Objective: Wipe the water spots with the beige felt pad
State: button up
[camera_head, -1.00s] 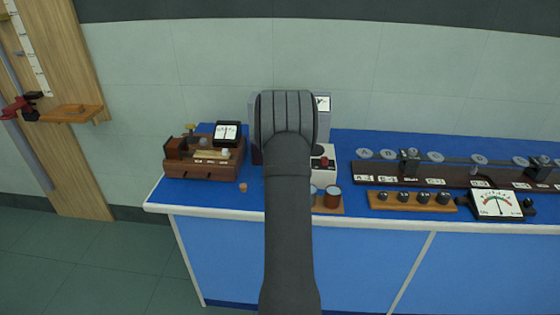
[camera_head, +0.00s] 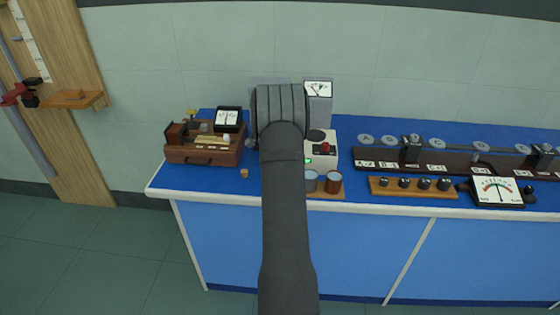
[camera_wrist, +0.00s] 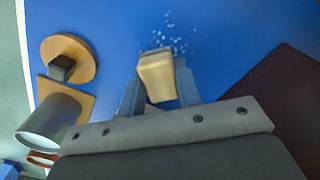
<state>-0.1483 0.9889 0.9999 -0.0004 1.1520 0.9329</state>
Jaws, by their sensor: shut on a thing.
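The water spots (camera_wrist: 170,36) are a scatter of small whitish dots on the blue bench top, just past the pad's far end. The pad's end appears very close to the nearest spots; I cannot tell whether it touches the surface. In the head view my arm hides the gripper, the pad and the spots.
The blue bench top (camera_head: 215,191) holds a wooden instrument box (camera_head: 205,152) left of my arm and a white device (camera_head: 322,157) right of it. Cups (camera_head: 333,182) stand near the front edge. In the wrist view a round wooden piece (camera_wrist: 82,52) and a dark brown surface (camera_wrist: 275,105) flank the gripper.

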jog(key=shift+a, duration=2.6)
jog(key=shift+d, duration=3.85)
notch_tip(320, 180, up, 8)
jog(key=shift+a+r, duration=0.1)
jog(key=shift+r, duration=0.1)
jog(key=s+d+n, duration=0.5)
jog(key=s+d, duration=0.2)
jog(key=s, duration=0.4)
jog(key=shift+s+d+r+n, duration=0.2)
jog(key=shift+s+d+n, duration=0.1)
jog(key=shift+s+d, duration=0.1)
